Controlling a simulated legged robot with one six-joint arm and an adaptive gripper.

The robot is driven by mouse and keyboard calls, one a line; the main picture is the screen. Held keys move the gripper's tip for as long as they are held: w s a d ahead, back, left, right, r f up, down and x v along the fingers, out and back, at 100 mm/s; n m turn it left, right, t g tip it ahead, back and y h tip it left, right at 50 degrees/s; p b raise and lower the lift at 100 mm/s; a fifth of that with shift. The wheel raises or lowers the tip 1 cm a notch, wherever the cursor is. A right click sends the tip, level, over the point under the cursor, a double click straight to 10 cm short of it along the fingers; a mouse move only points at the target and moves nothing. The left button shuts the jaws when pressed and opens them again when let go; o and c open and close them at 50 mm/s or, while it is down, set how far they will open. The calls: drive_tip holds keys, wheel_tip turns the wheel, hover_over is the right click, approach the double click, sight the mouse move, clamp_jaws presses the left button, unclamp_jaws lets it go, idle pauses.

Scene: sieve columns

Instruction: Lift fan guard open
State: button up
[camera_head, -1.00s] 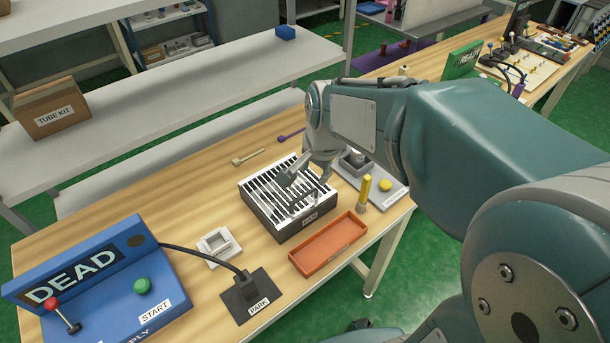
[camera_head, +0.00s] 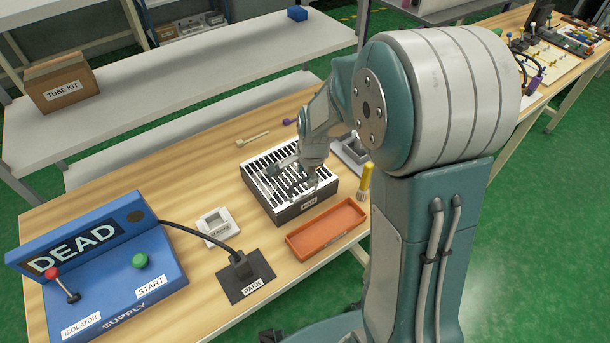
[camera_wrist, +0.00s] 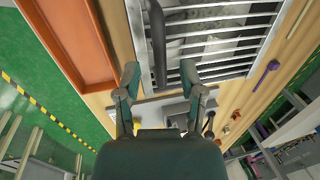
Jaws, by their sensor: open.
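The fan guard (camera_head: 262,172) is a white slatted grille on top of a dark box with a label on its front (camera_head: 308,203). It lies flat on the box. In the wrist view its bars (camera_wrist: 225,40) show pale shapes below them. A dark upright bar (camera_wrist: 157,40) stands by the guard's edge in that view and reaches down between my fingers. My gripper (camera_wrist: 160,70) is open, with one finger on each side of this bar. In the head view my gripper (camera_head: 288,182) is over the guard, and my arm hides part of the box's right side.
An orange tray (camera_head: 326,228) lies in front of the box, with a yellow-handled brush (camera_head: 364,182) to its right. A small white holder (camera_head: 216,224), a PARK plate with a plug and cable (camera_head: 245,275), and a blue supply panel reading DEAD (camera_head: 100,265) stand left.

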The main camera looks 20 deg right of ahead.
drive_tip(key=shift+f, duration=0.45)
drive_tip(key=shift+a, duration=0.15)
drive_tip(key=shift+a, duration=0.1)
drive_tip(key=shift+a, duration=0.15)
clamp_jaws()
drive_tip(key=shift+w+r, duration=0.1)
